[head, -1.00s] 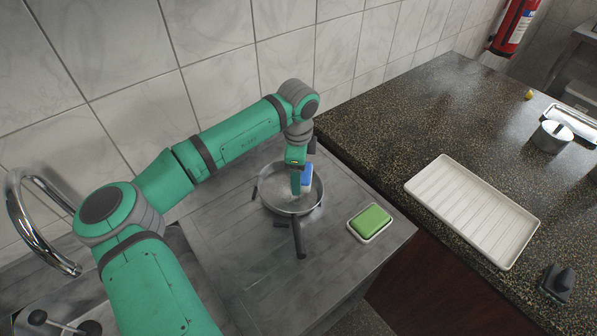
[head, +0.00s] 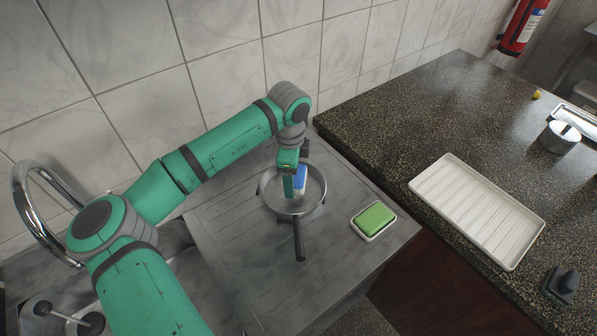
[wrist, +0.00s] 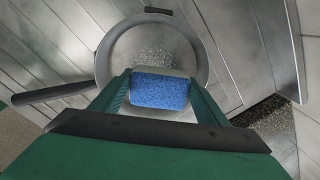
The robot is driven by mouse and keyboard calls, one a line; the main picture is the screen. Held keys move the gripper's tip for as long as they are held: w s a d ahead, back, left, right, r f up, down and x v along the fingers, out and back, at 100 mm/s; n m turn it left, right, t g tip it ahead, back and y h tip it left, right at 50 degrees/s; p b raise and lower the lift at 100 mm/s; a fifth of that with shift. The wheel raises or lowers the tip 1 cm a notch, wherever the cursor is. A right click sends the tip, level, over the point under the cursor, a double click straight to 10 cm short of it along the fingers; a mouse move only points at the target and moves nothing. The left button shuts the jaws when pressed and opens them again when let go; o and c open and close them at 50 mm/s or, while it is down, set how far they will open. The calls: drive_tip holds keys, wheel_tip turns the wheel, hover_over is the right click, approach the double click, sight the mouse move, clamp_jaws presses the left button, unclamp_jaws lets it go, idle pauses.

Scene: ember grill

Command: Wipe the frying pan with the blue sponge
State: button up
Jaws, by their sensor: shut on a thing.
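The frying pan (head: 313,203) sits on the grey metal drainboard, its dark handle toward the front in the head view. In the wrist view the pan (wrist: 203,62) shows pale specks on its bottom around the middle. My gripper (head: 295,190) is over the pan, pointing down, shut on the blue sponge (head: 301,177). The sponge (wrist: 160,91) has a blue face and a whitish layer, and sits between both fingers in the wrist view. It is within the pan's outline; I cannot tell whether it touches the bottom.
A green sponge (head: 374,217) lies in a small white dish (head: 389,226) right of the pan. A white ribbed tray (head: 477,211) lies on the dark speckled counter (head: 385,110). The tiled wall (head: 235,75) stands behind. A curved tap (head: 22,205) is at the left.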

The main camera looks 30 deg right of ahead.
sight(303, 168)
drive_tip(key=shift+a, duration=0.25)
drive_tip(key=shift+r, duration=0.1)
drive_tip(key=shift+d, duration=0.1)
drive_tip(key=shift+w+d+r, duration=0.1)
drive_tip(key=shift+d+r, duration=0.1)
drive_tip(key=shift+d, duration=1.7)
drive_tip(key=shift+r, duration=0.1)
drive_tip(key=shift+a+r, duration=0.15)
drive_tip(key=shift+r, duration=2.75)
drive_tip(key=shift+r, duration=0.1)
